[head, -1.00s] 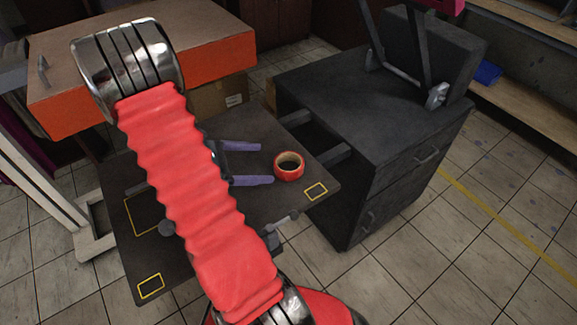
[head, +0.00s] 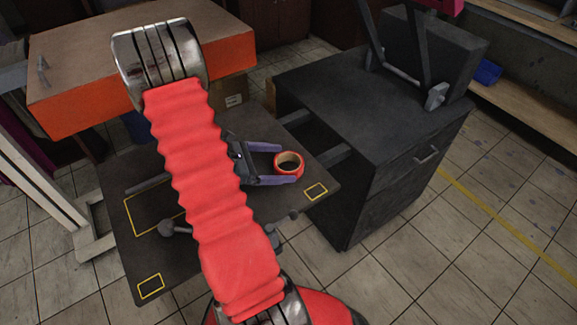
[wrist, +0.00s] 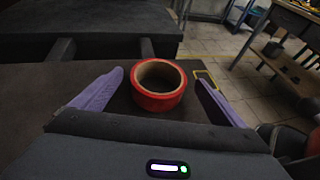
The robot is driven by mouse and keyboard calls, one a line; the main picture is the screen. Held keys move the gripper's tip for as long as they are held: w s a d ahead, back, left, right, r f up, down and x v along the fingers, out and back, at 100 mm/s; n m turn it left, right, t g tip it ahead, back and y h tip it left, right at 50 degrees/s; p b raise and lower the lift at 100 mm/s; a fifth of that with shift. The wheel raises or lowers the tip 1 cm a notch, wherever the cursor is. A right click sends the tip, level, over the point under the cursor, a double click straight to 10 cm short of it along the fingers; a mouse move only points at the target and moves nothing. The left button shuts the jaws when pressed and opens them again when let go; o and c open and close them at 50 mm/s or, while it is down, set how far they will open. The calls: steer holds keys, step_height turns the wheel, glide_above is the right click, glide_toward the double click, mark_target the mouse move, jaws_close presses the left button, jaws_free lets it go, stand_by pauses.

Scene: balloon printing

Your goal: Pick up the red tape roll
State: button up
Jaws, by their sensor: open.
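The red tape roll (head: 289,165) lies flat on the dark board, its open core facing up. My gripper (head: 281,163) is open, its purple fingers pointing right toward the roll in the head view. In the wrist view, the red tape roll (wrist: 159,85) sits between the two spread fingers of my gripper (wrist: 162,86), with a gap visible at each side. The far part of the roll reaches beyond the fingertips in the head view. My red arm hides part of the board.
The dark board (head: 150,240) has yellow outlined rectangles. A dark cabinet (head: 370,110) stands just beyond the roll to the right. An orange-sided box (head: 215,64) stands at the back left. A yellow line (head: 500,218) runs along the tiled floor at right.

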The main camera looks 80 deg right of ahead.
mark_target(290, 169)
steer(key=x, duration=0.4)
steer(key=shift+d+f, duration=0.1)
steer(key=shift+f, duration=0.05)
stand_by(0.4)
steer(key=c, duration=1.2)
steer(key=shift+r, duration=5)
